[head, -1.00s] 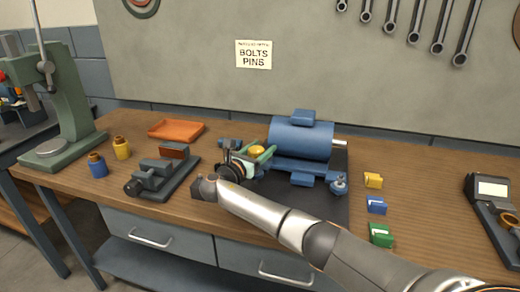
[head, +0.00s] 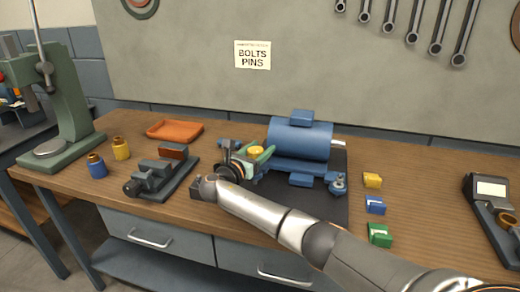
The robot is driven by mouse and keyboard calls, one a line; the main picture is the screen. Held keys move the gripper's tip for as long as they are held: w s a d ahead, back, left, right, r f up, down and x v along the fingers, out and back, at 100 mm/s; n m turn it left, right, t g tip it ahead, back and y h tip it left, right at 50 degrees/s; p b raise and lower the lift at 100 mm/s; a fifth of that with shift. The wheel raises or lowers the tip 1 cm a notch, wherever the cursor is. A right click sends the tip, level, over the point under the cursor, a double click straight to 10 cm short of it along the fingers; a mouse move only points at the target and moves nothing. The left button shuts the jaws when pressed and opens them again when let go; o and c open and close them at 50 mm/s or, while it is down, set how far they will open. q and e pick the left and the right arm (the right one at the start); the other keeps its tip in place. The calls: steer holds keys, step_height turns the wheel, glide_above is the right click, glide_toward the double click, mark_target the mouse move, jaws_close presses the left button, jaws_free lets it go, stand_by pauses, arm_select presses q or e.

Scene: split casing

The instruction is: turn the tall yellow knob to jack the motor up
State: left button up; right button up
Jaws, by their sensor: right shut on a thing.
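The blue motor (head: 300,139) sits on a dark base plate (head: 333,208) near the middle of the bench, its shaft pointing right. The yellow knob (head: 256,152) stands at the motor's left front side. My right gripper (head: 258,158) reaches in from the lower right, with its green-tipped fingers on either side of the yellow knob, shut on it. The wrist and fingers hide the knob's lower part and the plate's left corner. My left gripper is not in view.
A dark vise (head: 160,174), an orange tray (head: 175,130) and blue (head: 97,166) and yellow (head: 121,149) bottles stand left. Yellow, blue and green small blocks (head: 379,235) lie right of the plate. A green press (head: 66,110) stands at far left.

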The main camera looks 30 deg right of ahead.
steer(key=shift+s+d+f, duration=0.15)
steer(key=shift+d+f, duration=0.05)
steer(key=shift+f, duration=0.15)
steer(key=o, duration=0.9)
steer(key=shift+o, duration=1)
steer(key=shift+d, duration=0.1)
steer(key=shift+r, duration=0.1)
steer(key=shift+a, duration=0.35)
steer(key=v, duration=1.2)
steer(key=shift+p, duration=0.4)
steer(key=shift+r, duration=0.1)
